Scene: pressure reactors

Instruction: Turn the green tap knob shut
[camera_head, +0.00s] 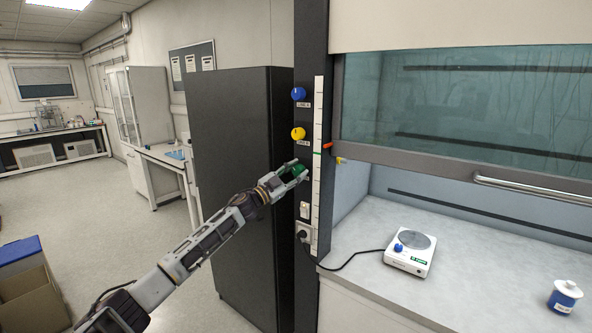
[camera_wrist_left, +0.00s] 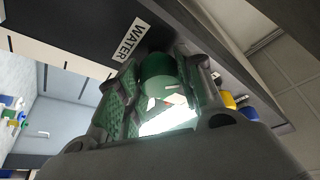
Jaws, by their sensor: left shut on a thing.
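The green tap knob (camera_head: 299,170) is on the dark post beside the fume hood, lowest of three knobs. My left gripper (camera_head: 296,171) reaches it from the left and is shut on it, a finger on either side. In the left wrist view the green knob (camera_wrist_left: 162,82) sits between the two fingers (camera_wrist_left: 160,95), next to a label reading WATER (camera_wrist_left: 130,39). How far the knob is turned cannot be told. My right gripper is in neither view.
Blue (camera_head: 298,94) and yellow (camera_head: 298,134) knobs sit above on the same post. A socket with a plugged cable (camera_head: 303,231) is below. A hotplate (camera_head: 410,251) and a blue-and-white bottle (camera_head: 564,297) stand on the hood's worktop. A tall dark cabinet (camera_head: 240,170) stands left of the post.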

